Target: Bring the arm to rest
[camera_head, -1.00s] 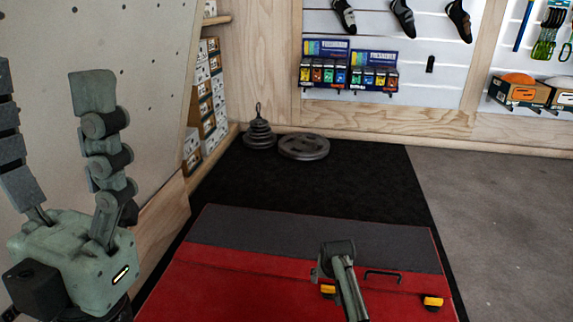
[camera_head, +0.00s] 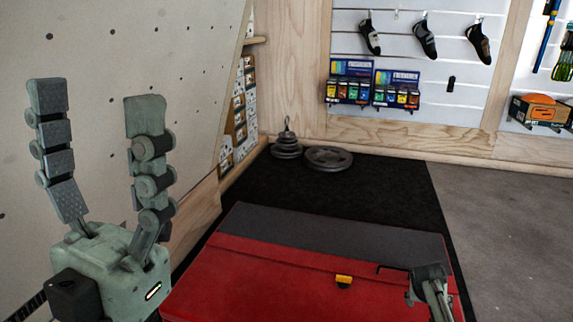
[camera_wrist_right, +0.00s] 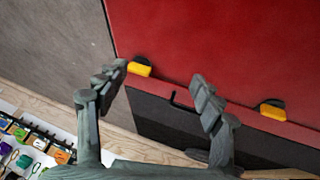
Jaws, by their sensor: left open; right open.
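My left gripper (camera_head: 96,105) stands at the left of the head view with its two jointed fingers pointing up, spread wide and empty. It is in front of the pale climbing wall. My right gripper shows only in part at the lower right of the head view, in front of the red case (camera_head: 245,290). In the right wrist view, the right gripper (camera_wrist_right: 158,76) has its fingers apart with nothing between them, over the case's red and dark grey surface. I cannot tell its exact height above the case.
Shoes and boxed gear hang on the back wall. Grey floor (camera_head: 510,220) at right is clear.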

